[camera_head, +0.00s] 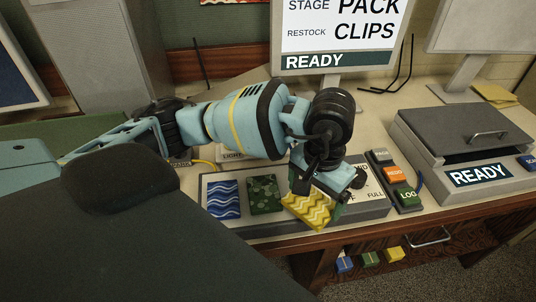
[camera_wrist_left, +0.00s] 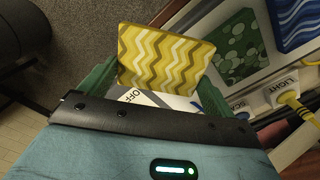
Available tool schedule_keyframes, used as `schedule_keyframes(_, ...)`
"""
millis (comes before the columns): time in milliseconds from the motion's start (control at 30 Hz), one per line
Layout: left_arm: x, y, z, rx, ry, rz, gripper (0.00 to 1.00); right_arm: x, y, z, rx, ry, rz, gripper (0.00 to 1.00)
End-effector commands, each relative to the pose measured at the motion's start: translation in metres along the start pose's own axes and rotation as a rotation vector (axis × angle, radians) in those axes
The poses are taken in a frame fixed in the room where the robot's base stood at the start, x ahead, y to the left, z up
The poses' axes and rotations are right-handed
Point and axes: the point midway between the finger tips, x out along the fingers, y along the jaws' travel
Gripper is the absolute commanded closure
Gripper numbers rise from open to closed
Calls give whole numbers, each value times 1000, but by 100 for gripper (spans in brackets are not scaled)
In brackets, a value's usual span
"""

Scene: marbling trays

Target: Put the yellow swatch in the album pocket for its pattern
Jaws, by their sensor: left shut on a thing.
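The yellow swatch (camera_head: 308,209), with pale zigzag stripes, is held in my left gripper (camera_head: 325,187) above the front of a grey panel. In the left wrist view the yellow swatch (camera_wrist_left: 163,57) is upright between the two green fingers of the left gripper (camera_wrist_left: 165,75), which are shut on it. A blue swatch with white waves (camera_head: 223,198) and a green swatch with pale spots (camera_head: 265,194) lie on the panel, left of the yellow one. I cannot make out a pocket for the zigzag pattern. My right gripper is not in view.
The grey panel (camera_head: 240,230) has a label reading FULL. A button box (camera_head: 396,174) stands right of it, then a grey lidded case (camera_head: 465,135) marked READY. A screen (camera_head: 338,35) stands behind. Several small coloured things (camera_head: 369,258) sit below the table edge.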

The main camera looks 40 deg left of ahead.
Motion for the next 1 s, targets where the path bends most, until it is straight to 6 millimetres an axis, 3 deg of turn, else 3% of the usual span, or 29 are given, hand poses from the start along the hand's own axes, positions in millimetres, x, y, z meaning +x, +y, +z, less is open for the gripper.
schedule_keyframes(33, 12, 17, -12, 36, -13, 8, 33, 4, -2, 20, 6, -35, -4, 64)
schedule_keyframes(200, 8, 62, -41, 140, -8, 6, 33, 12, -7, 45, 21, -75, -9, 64)
schedule_keyframes(300, 3, 82, -50, 188, -5, 1, 33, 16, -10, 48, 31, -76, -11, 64)
schedule_keyframes(467, -4, 99, -58, 229, 0, -5, 33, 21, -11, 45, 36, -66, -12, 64)
schedule_keyframes(633, -8, 101, -59, 236, 1, -7, 33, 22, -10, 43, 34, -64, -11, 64)
schedule_keyframes(767, -8, 92, -59, 233, 2, -7, 33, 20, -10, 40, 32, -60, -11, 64)
schedule_keyframes(1000, -5, 40, -57, 229, 4, -9, 33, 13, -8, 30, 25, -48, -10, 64)
